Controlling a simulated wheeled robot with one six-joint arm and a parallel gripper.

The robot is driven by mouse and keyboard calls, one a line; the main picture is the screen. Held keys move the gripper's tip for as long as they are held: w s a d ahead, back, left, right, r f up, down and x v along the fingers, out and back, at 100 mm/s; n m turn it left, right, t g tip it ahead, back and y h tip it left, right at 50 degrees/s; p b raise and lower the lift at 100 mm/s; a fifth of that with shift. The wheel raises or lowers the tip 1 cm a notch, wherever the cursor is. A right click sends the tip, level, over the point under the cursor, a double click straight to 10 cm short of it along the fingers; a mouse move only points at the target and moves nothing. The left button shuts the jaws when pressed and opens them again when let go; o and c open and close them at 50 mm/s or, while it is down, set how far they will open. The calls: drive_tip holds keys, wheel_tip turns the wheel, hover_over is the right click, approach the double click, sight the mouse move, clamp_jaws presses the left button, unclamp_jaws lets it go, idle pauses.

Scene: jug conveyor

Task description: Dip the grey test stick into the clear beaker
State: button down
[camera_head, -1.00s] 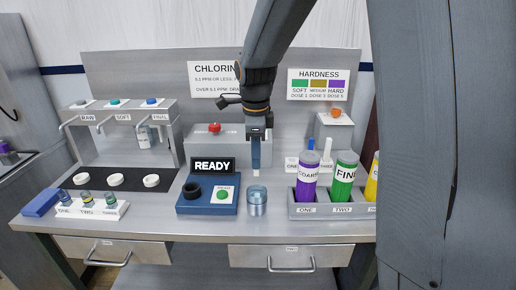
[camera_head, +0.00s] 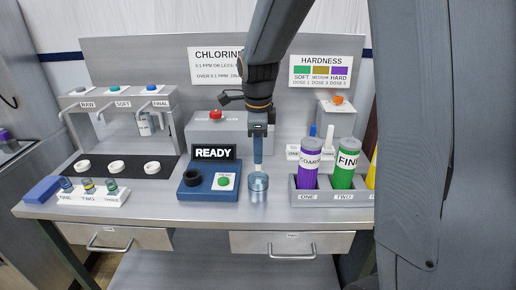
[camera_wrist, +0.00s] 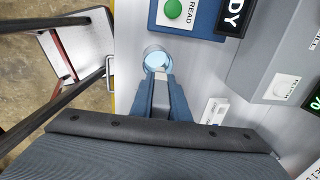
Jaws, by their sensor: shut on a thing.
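I cannot tell whether the end touches the liquid. The fingers hide the rest of the stick.
The blue reader (camera_head: 191,193) with its green button and READY display (camera_head: 213,152) stands close left of the beaker. A grey rack (camera_head: 318,196) with purple and green bottles stands to its right. Three vials in a white holder (camera_head: 115,200) are at far left.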

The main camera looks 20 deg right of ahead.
sight(258, 175)
drive_tip(key=shift+f+b, duration=2)
drive_tip(key=shift+f, duration=2.35)
drive_tip(key=shift+r+p, duration=4)
drive_tip(key=shift+r, duration=1.25)
drive_tip(key=shift+d, duration=0.1)
